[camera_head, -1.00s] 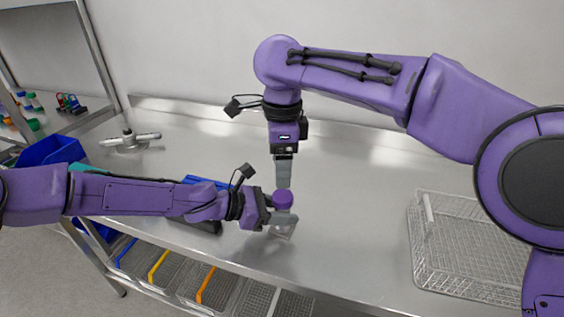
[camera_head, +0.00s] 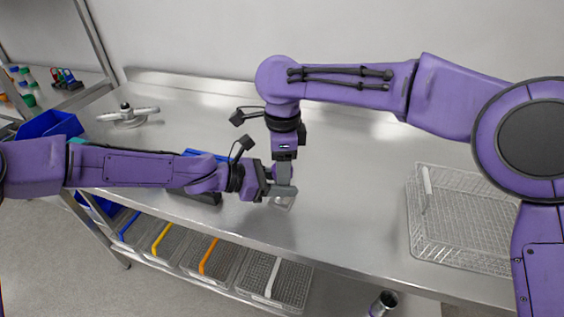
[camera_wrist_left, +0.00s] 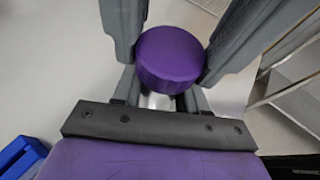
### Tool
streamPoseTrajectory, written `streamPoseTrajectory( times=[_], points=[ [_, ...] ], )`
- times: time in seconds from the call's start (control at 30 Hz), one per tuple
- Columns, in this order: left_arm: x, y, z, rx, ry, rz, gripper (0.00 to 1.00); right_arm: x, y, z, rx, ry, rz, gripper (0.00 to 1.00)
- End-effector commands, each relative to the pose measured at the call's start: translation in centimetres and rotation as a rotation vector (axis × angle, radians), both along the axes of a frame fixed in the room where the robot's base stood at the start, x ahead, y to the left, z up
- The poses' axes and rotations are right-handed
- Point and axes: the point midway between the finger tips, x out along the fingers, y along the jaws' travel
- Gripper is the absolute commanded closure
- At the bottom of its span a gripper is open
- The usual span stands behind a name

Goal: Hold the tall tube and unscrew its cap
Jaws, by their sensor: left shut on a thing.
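The tall tube's purple cap (camera_wrist_left: 170,60) shows in the left wrist view. A small pale part of the tube (camera_wrist_left: 158,100) shows below it; the rest is hidden. My left gripper (camera_head: 280,190) reaches in from the left and is shut on the tube below the cap. My right gripper (camera_head: 284,178) points straight down over the same spot and hides the cap in the head view. In the left wrist view its grey fingers stand on both sides of the cap, very close to it. I cannot tell whether both press on it.
A wire basket (camera_head: 428,242) stands at the right of the steel bench. A grey-armed fixture (camera_head: 128,117) and a blue bin (camera_head: 50,124) are at the left. A dark object (camera_head: 203,195) lies under my left arm. Wire drawers (camera_head: 210,257) sit below the front edge. The bench's middle is clear.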

Motion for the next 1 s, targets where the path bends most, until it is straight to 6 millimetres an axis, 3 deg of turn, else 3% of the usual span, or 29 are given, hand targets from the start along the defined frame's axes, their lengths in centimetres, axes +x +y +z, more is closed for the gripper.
streamPoseTrajectory(
  times=[0.17, 0.5, 0.6, 0.9, 0.93, 1.0],
  points=[
    [-0.03, -0.05, 0.07, -0.001, -0.002, -0.002, 1.0, 0.0, 0.02, 0.02, -0.002, -0.001, 0.046, 0.87],
    [-0.05, -0.05, 0.06, -0.001, -0.001, -0.003, 1.0, 0.09, -0.02, 0.11, 0.001, -0.002, 0.712, 0.87],
    [-0.06, -0.05, 0.06, -0.001, -0.001, -0.003, 1.0, 0.1, -0.03, 0.12, 0.001, -0.002, 0.827, 0.87],
    [-0.08, -0.05, 0.05, -0.001, -0.001, -0.004, 1.0, 0.13, -0.05, 0.13, 0.001, -0.003, 0.863, 0.87],
    [-0.09, -0.06, 0.05, -0.001, -0.001, -0.004, 1.0, 0.13, -0.05, 0.13, 0.001, -0.003, 0.863, 0.47],
    [-0.08, -0.05, 0.05, -0.001, -0.001, -0.004, 1.0, 0.12, -0.04, 0.13, 0.001, -0.003, 0.863, 0.25]
  ],
)
